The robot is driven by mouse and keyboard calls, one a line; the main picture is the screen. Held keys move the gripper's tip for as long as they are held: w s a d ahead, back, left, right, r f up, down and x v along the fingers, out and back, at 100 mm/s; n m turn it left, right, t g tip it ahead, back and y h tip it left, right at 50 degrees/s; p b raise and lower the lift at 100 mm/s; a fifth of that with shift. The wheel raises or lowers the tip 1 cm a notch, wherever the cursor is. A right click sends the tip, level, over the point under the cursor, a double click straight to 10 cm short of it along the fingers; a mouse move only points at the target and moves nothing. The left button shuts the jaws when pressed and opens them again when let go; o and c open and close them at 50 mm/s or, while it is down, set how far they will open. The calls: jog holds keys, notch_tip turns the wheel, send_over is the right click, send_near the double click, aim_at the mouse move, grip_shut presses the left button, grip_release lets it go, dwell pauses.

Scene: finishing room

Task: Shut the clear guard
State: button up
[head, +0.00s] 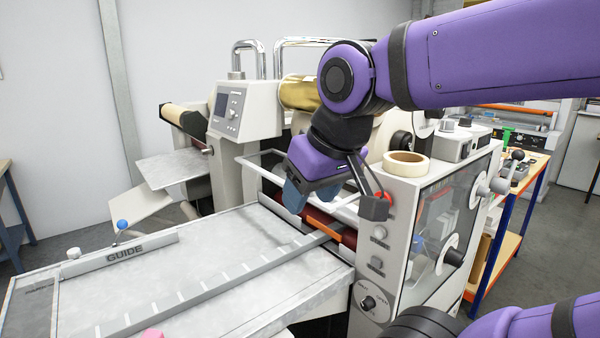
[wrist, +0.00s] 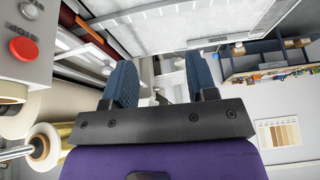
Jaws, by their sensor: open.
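The clear guard (head: 262,172) shows in the head view as a pale frame in front of the machine's rollers. It stands tilted up, with its front edge off the feed table and a gap below. Its clear pane is hard to make out, and my arm hides part of its right side. My gripper (head: 296,194) is over the right half of the guard area, pointing down, its blue fingers apart and empty. The wrist view also shows my gripper (wrist: 160,78) open with nothing between the fingers. I cannot tell whether a finger touches the guard frame.
The feed table (head: 215,245) with its guide (head: 125,252) lies in front, mostly bare. The right control housing (head: 380,275) stands close beside my gripper, with a tape roll (head: 407,158) on top. A red stop button (wrist: 24,49) is on its face. A display housing (head: 243,108) stands at left.

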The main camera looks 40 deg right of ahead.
jog(key=w+m, duration=0.1)
jog(key=w+d+r+m, duration=0.1)
jog(key=w+d+r, duration=0.1)
jog(key=shift+w+r+m+g, duration=0.1)
jog(key=shift+w+m+g, duration=0.15)
jog(key=shift+m+g, duration=0.15)
jog(key=c, duration=0.7)
jog(key=w+d+r+m, duration=0.1)
jog(key=w, duration=0.1)
jog(key=w+d+r+m+g, duration=0.1)
jog(key=w+d+m, duration=0.2)
jog(key=w+m, duration=0.1)
jog(key=shift+w+d+r+h, duration=0.2)
jog(key=shift+d+r+h, duration=0.1)
jog(key=shift+r, duration=0.1)
grip_shut()
jog(key=w+d+m+g, duration=0.3)
jog(key=w+d+m, duration=0.7)
jog(key=d, duration=0.2)
jog(key=f, duration=1.3)
jog(key=shift+w+d, duration=0.25)
jog(key=shift+w, duration=0.1)
